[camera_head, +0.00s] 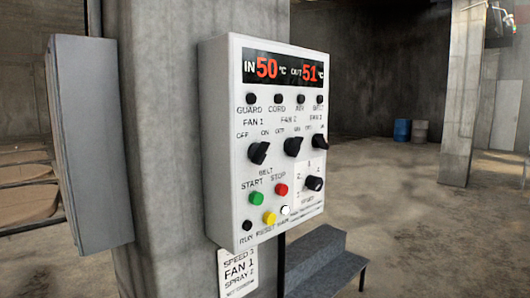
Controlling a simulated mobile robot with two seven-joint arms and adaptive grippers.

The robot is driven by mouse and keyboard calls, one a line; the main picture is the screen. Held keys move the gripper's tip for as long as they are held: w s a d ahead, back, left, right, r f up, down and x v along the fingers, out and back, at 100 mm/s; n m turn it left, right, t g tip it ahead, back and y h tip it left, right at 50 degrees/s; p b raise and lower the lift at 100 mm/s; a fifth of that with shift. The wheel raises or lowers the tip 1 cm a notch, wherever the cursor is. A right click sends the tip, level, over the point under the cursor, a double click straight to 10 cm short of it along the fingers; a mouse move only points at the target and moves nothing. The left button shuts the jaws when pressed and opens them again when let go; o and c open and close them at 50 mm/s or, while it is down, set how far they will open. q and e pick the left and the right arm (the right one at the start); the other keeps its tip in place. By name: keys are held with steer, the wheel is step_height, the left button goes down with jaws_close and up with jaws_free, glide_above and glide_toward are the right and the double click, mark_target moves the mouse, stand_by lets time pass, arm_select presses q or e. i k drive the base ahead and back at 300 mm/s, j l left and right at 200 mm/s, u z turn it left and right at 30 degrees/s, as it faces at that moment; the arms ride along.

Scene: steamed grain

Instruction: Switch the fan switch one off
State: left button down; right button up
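A white control panel (226,150) is mounted on a concrete pillar. The fan switch one (258,152) is the leftmost black rotary knob in the middle row, under the label FAN 1 with OFF at left and ON at right. Its handle looks tilted toward the upper right, on the ON side. Two more black knobs, for fan 2 (293,145) and fan 3 (320,141), sit to its right. Neither of my grippers shows in the head view.
The panel also carries a display (285,69) reading 50 and 51, a green button (256,198), a red button (281,189) and a lower black knob (314,183). A grey box (92,140) is at left. A grey step (320,260) stands below.

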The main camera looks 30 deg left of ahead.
mark_target(257, 152)
steer(key=u, duration=1)
